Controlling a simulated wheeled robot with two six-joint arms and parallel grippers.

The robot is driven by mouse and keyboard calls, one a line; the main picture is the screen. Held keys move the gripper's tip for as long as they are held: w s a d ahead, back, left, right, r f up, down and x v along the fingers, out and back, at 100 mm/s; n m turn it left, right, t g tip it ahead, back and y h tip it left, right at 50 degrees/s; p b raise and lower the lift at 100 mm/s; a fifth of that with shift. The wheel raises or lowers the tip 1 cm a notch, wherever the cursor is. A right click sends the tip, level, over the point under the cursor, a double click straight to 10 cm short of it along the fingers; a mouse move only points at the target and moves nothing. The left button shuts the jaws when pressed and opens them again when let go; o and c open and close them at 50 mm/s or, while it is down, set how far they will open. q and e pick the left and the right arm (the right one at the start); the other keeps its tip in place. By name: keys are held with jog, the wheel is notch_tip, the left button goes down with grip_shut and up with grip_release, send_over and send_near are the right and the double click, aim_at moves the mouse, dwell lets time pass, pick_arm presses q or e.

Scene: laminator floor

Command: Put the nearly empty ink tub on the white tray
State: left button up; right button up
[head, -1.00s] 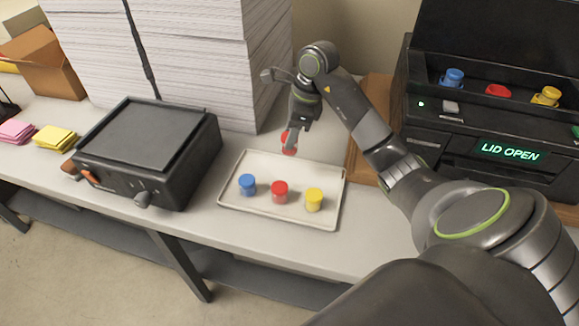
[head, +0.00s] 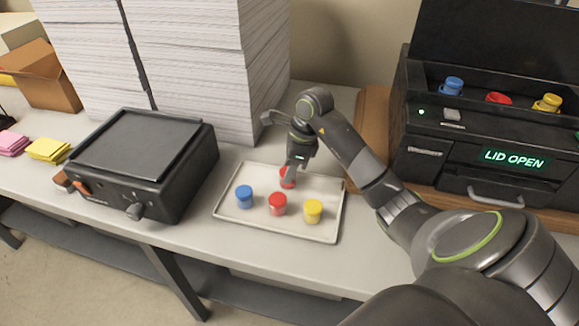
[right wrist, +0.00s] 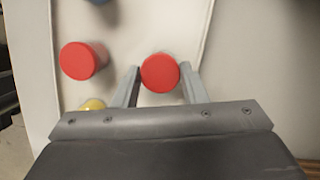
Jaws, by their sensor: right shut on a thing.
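My right gripper (head: 290,176) is shut on a red tub (head: 287,179) at the back part of the white tray (head: 229,213). In the right wrist view the held red tub (right wrist: 160,72) sits between the two fingers. I cannot tell whether it touches the tray. On the tray stand a blue tub (head: 244,196), another red tub (head: 278,204) and a yellow tub (head: 313,211), in a row in front of the held one. How full the tubs are does not show. My left gripper is not in view.
A black machine with open lid (head: 470,140) at right holds blue (head: 453,86), red (head: 498,98) and yellow (head: 548,102) tubs and reads "LID OPEN". A black flat-topped device (head: 145,150) stands left of the tray. Tall paper stacks (head: 190,60) rise behind.

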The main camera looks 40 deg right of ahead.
jog(key=o, duration=1)
jog(key=shift+f, duration=0.1)
jog(key=b+v, duration=0.1)
jog(key=v, duration=0.3)
jog(key=p+v, duration=0.4)
jog(key=v, duration=0.4)
jog(key=shift+r, duration=0.25)
